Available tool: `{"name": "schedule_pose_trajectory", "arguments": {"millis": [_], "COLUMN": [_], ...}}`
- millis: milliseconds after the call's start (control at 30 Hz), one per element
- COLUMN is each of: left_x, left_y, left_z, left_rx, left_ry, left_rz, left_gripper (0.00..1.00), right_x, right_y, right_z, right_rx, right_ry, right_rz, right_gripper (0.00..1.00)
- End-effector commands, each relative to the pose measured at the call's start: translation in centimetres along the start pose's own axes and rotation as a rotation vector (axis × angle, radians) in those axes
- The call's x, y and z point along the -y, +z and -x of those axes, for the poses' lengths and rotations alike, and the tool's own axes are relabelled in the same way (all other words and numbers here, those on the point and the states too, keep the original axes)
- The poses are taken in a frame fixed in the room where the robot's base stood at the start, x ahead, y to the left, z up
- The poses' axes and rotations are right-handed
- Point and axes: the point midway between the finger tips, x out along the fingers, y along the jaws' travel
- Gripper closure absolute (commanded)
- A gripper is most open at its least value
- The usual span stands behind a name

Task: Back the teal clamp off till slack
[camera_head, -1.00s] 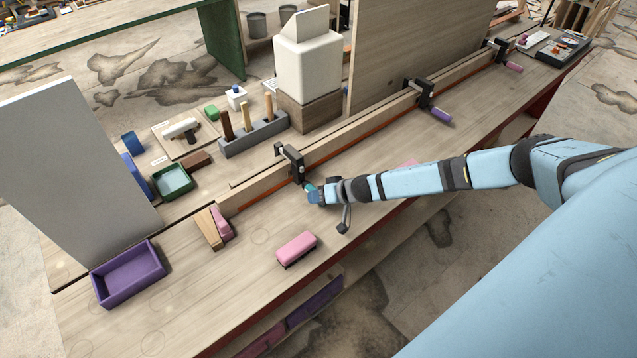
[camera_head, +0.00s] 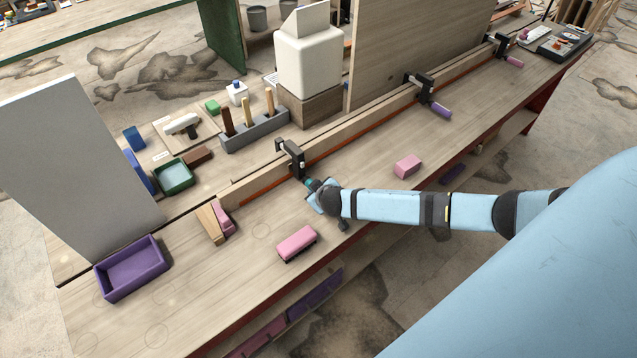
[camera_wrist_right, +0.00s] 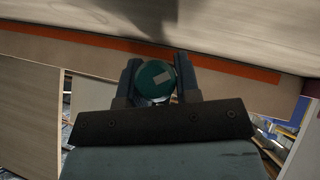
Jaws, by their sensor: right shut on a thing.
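The teal clamp (camera_head: 290,158) has a black frame set on the long wooden stringer, nearest me of several clamps along it. Its teal handle (camera_head: 309,184) points toward my right gripper (camera_head: 317,192). In the right wrist view the round teal handle end (camera_wrist_right: 154,78), with a pale rectangular mark, sits between the two dark fingers of my right gripper (camera_wrist_right: 157,82), which is shut on it. The clamp's jaw faces are too small to judge tight or slack. My left gripper is not in view.
A clamp with a purple handle (camera_head: 440,109) and one with a pink handle (camera_head: 514,62) sit farther along. Pink blocks (camera_head: 297,243) (camera_head: 408,166) lie on the bench near my arm. A purple tray (camera_head: 131,268) stands at the left.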

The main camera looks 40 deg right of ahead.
Motion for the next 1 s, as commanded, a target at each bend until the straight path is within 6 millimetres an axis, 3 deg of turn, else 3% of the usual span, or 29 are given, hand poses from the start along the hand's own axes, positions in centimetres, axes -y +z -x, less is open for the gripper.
{"name": "schedule_pose_trajectory", "arguments": {"millis": [600, 1000], "left_x": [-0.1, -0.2], "left_y": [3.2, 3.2], "left_z": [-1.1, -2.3], "left_rx": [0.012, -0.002], "left_ry": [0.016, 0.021], "left_rz": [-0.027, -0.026], "left_gripper": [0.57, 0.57], "right_x": [0.2, 0.1], "right_y": [0.2, 0.0], "right_z": [-0.3, -0.1], "right_rx": [0.000, -0.002], "right_ry": [0.379, 0.490], "right_rz": [0.374, 0.487], "right_gripper": [0.93, 0.93]}}
